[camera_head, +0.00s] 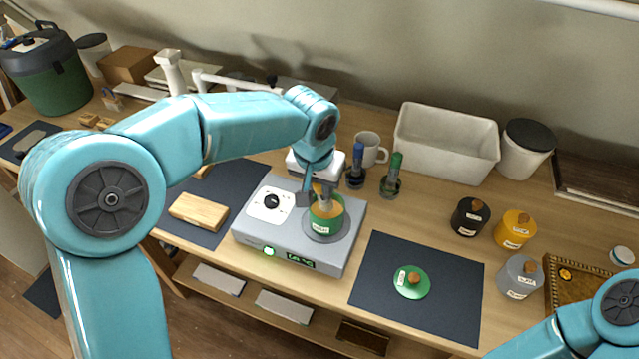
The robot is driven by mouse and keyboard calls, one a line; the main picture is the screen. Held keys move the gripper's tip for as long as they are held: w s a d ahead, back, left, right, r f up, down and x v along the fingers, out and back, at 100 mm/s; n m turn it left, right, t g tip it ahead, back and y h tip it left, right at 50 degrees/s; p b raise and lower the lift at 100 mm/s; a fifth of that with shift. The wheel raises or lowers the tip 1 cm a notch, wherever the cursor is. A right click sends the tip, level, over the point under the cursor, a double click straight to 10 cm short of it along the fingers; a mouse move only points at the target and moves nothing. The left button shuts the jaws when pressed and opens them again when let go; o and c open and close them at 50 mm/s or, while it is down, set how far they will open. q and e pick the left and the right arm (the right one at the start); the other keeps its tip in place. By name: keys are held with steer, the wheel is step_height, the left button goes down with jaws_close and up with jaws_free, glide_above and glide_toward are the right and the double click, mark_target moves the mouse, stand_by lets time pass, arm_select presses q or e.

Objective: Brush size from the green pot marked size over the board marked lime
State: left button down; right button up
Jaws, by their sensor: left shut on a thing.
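The green pot (327,221) stands upright on the grey hot plate (263,238), with a white label on its front too small to read. My left gripper (314,192) reaches down over the pot and is shut on a brush (325,192), whose tan upper part shows at the pot's mouth. The brush's lower end is hidden in the pot. A pale wooden board (198,212) lies on a dark mat to the left of the hot plate; I can read no lime mark on it. My right arm enters at the lower right, its gripper out of view.
A green lid (411,283) lies on the right dark mat (385,255). Black (470,217), yellow (515,229) and grey (519,277) pots stand to its right. Blue (357,168) and green-topped (392,177) bottles, a mug (370,149) and a white bin (447,143) stand behind.

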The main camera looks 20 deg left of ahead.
arm_select(q)
steer(key=shift+w+d, duration=0.1)
steer(key=shift+f, duration=0.1)
stand_by(0.4)
steer(key=shift+f, duration=0.2)
steer(key=shift+f+b, duration=0.4)
steer(key=shift+b, duration=0.2)
steer(key=shift+r, duration=0.1)
stand_by(0.5)
steer(key=p+v, duration=0.1)
steer(key=v, duration=0.1)
steer(key=w+p+v, duration=0.1)
steer(key=p+v, duration=0.3)
steer(key=v, duration=0.1)
steer(key=shift+w+r, duration=0.15)
steer(key=shift+w, duration=0.05)
stand_by(0.5)
